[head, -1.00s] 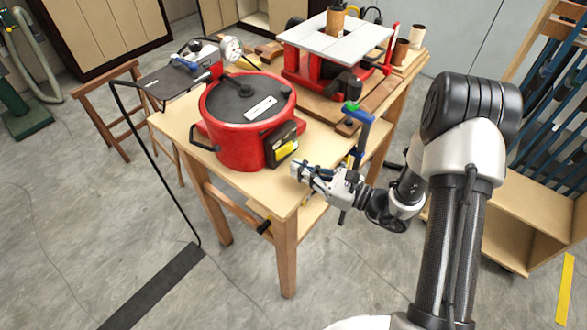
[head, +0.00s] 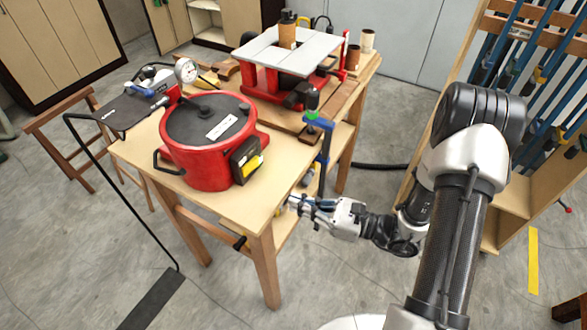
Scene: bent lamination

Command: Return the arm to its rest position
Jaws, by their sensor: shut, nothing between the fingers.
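My gripper (head: 291,203) is in the head view, just off the right front edge of the wooden workbench (head: 232,206). Its fingers point left toward the bench edge and are shut with nothing between them. My arm reaches in from the right side of the picture. Whether the fingertips touch the bench edge cannot be told.
A red pot with a dark lid (head: 190,148) and a red machine with a grey table top (head: 287,50) stand on the bench. A blue clamp (head: 325,145) stands at the bench's right edge. A wooden clamp rack (head: 540,60) is at right. Open floor lies in front.

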